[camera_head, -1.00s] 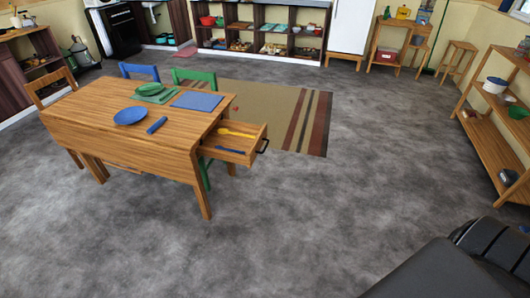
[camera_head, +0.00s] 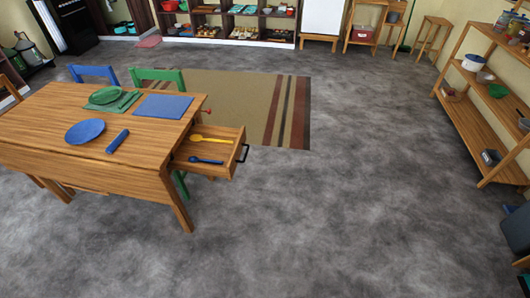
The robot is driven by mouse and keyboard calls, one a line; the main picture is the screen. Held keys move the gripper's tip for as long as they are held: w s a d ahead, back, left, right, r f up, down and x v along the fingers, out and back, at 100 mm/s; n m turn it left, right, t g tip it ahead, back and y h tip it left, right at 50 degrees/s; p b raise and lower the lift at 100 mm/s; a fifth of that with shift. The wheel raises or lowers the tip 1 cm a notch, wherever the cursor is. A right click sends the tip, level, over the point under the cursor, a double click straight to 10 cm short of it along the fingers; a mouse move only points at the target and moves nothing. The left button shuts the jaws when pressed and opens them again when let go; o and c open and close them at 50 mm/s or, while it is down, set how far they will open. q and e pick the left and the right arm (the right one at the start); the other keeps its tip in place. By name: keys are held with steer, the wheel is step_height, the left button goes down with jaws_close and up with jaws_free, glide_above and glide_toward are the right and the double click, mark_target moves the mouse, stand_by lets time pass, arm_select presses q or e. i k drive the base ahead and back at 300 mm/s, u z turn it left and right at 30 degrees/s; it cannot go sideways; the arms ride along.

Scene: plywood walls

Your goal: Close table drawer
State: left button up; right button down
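The wooden table (camera_head: 60,150) stands at the left of the head view. Its drawer (camera_head: 222,172) is pulled out from the table's right end, with a dark handle (camera_head: 243,153) on its front. A yellow utensil (camera_head: 210,139) and a blue utensil (camera_head: 205,161) lie in the drawer. On the tabletop are a blue plate (camera_head: 85,131), a green plate (camera_head: 106,95), a blue mat (camera_head: 163,106) and a blue bar-like item (camera_head: 118,141). Neither of my grippers shows in the head view.
Blue (camera_head: 93,73) and green (camera_head: 157,77) chairs stand behind the table. A striped rug (camera_head: 245,95) lies beyond the drawer. Wooden shelves (camera_head: 470,120) stand at the right. The grey floor (camera_head: 340,210) between table and shelves is clear.

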mark_target(209, 148)
steer(key=u, duration=0.1)
steer(key=i, duration=1)
steer(key=u, duration=0.5)
